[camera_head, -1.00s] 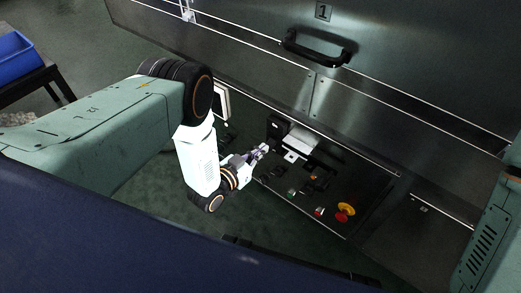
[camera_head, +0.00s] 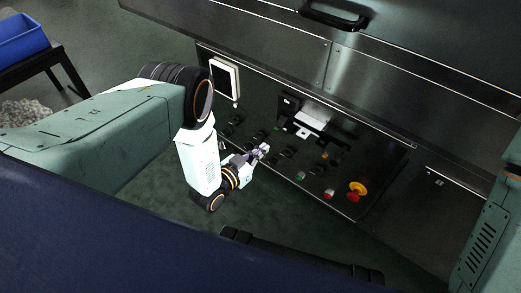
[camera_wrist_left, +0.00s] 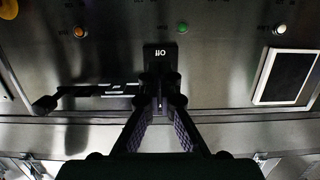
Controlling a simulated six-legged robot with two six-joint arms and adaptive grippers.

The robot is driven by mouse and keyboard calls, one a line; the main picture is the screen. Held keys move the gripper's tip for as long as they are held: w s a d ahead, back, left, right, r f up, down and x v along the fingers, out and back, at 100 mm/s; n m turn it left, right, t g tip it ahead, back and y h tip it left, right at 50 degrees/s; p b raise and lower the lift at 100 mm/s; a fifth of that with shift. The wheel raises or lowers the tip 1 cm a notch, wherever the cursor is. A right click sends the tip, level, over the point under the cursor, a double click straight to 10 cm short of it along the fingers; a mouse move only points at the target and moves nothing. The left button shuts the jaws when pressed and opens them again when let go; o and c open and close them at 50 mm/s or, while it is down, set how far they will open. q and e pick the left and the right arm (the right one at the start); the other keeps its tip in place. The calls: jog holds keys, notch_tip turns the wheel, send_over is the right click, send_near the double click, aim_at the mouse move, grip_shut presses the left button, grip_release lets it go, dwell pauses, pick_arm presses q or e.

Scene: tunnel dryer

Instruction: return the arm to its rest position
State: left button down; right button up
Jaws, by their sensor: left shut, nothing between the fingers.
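My left gripper (camera_head: 262,152) shows in the head view at the end of my white wrist, in front of the left part of the dark control panel (camera_head: 345,196). Its fingers are shut and hold nothing. In the left wrist view the fingers (camera_wrist_left: 160,103) come together at the tips below a black switch plate (camera_wrist_left: 160,55) marked "Off". I cannot tell whether the tips touch the panel. My right gripper is not in view.
The panel carries a red button with a yellow collar (camera_head: 357,190), several small knobs and a white-framed screen (camera_head: 225,78). A black handle (camera_head: 333,14) sits on the steel front above. A blue bin (camera_head: 22,38) stands on a dark table at the far left.

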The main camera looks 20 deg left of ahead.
pick_arm(q)
jog(key=shift+f, duration=0.2)
dwell(0.4)
jog(key=s+a+f+n+g+y, duration=0.1)
jog(key=s+a+f+g+y, duration=0.1)
jog(key=s+f+g, duration=0.3)
jog(key=s+a+f+n+g+y, duration=0.1)
jog(key=s+f+g, duration=0.15)
jog(key=s, duration=0.75)
jog(key=s+a+f+n+g+y, duration=0.15)
jog(key=s+g, duration=0.25)
jog(key=s, duration=0.6)
jog(key=s+a+r+g, duration=0.1)
jog(key=s+r+g, duration=0.1)
jog(key=s+r, duration=0.35)
jog(key=s+a+r+g, duration=0.1)
jog(key=s+r+g, duration=0.15)
jog(key=s, duration=0.55)
notch_tip(320, 180, up, 15)
jog(key=w+t+p, duration=0.1)
jog(key=w+p, duration=0.1)
jog(key=p, duration=1)
jog(key=shift+d+n+y+p, duration=0.25)
jog(key=shift+n+y+p, duration=0.05)
jog(key=shift+n+y, duration=0.15)
jog(key=shift+w+f, duration=0.1)
jog(key=shift+f, duration=0.05)
